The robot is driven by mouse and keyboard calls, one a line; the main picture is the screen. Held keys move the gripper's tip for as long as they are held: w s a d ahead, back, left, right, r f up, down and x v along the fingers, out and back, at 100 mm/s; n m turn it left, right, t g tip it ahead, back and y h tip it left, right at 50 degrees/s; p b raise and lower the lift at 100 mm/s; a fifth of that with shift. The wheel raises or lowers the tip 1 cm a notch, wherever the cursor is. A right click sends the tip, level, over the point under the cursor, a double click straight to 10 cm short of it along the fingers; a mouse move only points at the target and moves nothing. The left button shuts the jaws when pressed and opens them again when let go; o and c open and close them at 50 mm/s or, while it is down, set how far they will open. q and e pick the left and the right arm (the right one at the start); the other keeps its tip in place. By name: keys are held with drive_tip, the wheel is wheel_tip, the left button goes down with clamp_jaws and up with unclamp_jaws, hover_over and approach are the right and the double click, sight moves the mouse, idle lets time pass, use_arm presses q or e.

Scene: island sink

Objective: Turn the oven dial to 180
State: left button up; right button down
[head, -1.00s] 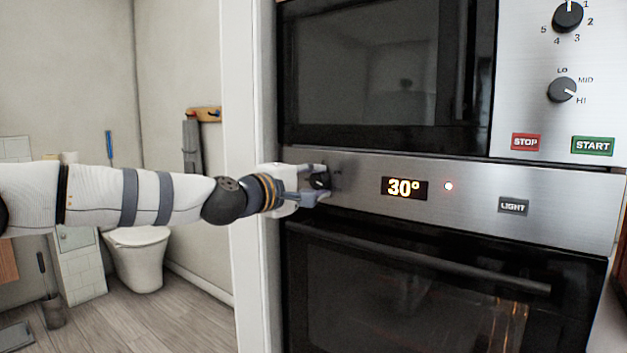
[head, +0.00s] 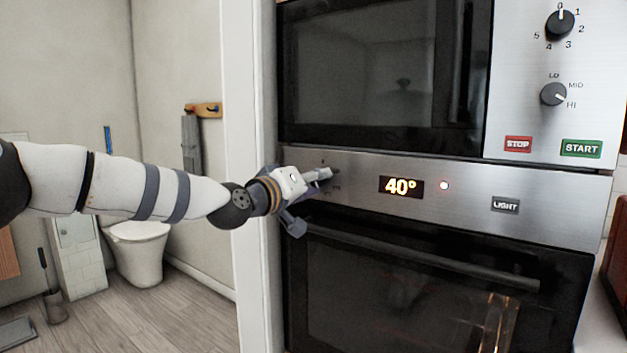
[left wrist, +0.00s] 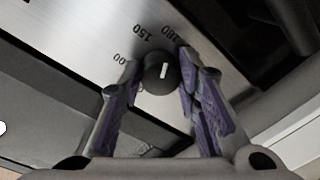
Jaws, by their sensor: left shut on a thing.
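The oven dial (left wrist: 160,74) is a round black knob with a white mark, in the middle of the left wrist view. Printed numbers around it include 150 and what looks like 180. My left gripper (left wrist: 158,68) has its two fingers on either side of the dial, shut on it. In the head view, my left gripper (head: 322,178) is at the left end of the steel oven panel (head: 455,215) and hides most of the dial. It is rolled, with one finger part hanging low. The oven display (head: 401,187) reads 40°. My right gripper is not in view.
The microwave (head: 380,75) is above, with two knobs, a STOP button (head: 518,144) and a START button (head: 581,148). The oven door handle (head: 430,260) runs below. A white door frame (head: 250,90) stands left.

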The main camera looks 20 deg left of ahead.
use_arm(q)
drive_tip(key=shift+m, duration=0.7)
drive_tip(key=o, duration=1.2)
drive_tip(key=v, duration=1.2)
